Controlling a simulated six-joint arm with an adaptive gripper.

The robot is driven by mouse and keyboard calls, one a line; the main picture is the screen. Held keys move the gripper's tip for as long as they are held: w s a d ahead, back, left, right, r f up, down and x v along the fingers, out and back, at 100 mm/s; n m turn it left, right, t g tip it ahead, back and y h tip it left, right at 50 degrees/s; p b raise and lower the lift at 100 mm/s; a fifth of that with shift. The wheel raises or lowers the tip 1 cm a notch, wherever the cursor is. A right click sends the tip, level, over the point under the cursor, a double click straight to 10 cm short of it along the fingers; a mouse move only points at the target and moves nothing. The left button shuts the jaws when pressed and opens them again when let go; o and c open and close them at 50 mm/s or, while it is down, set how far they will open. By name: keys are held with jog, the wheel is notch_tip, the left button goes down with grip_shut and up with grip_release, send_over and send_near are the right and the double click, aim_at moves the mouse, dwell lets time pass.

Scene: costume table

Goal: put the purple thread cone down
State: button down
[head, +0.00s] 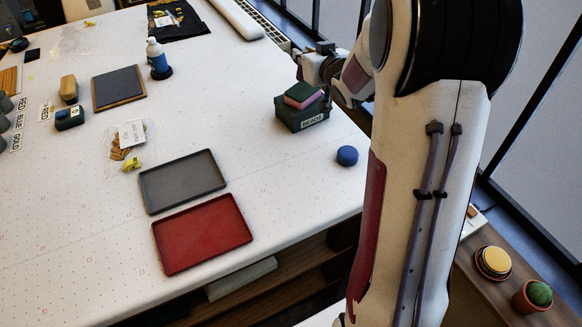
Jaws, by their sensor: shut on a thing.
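My gripper (318,62) is at the right side of the white table, behind and just above the dark green box labelled BEADS (302,117). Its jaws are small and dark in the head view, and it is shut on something. I cannot make out the purple thread cone clearly; the thing in the jaws is mostly hidden by the gripper and arm. No purple cone shows standing elsewhere on the table (75,220).
A pink and green block (303,95) lies on the BEADS box. A blue puck (347,156) is near the right edge. A grey tray (182,181) and red tray (202,234) lie in front. A blue-and-white bottle (157,56) stands further back. The table's centre is clear.

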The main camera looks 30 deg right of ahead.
jog(key=s+n+y, duration=0.2)
jog(key=s+y, duration=0.1)
jog(key=s, duration=0.5)
jog(key=s+a+f+n+g+y, duration=0.1)
jog(key=s+a+f+n+y, duration=0.1)
jog(key=s+a+n+y, duration=0.4)
jog(key=s+a, duration=0.3)
jog(key=a, duration=0.3)
jog(key=shift+a+f+g+y, duration=0.15)
jog(key=shift+a+g+y, duration=0.15)
jog(key=shift+a+g, duration=0.1)
jog(key=shift+f, duration=0.15)
jog(key=shift+f, duration=2.8)
jog(key=shift+f, duration=2.05)
jog(key=shift+f, duration=0.15)
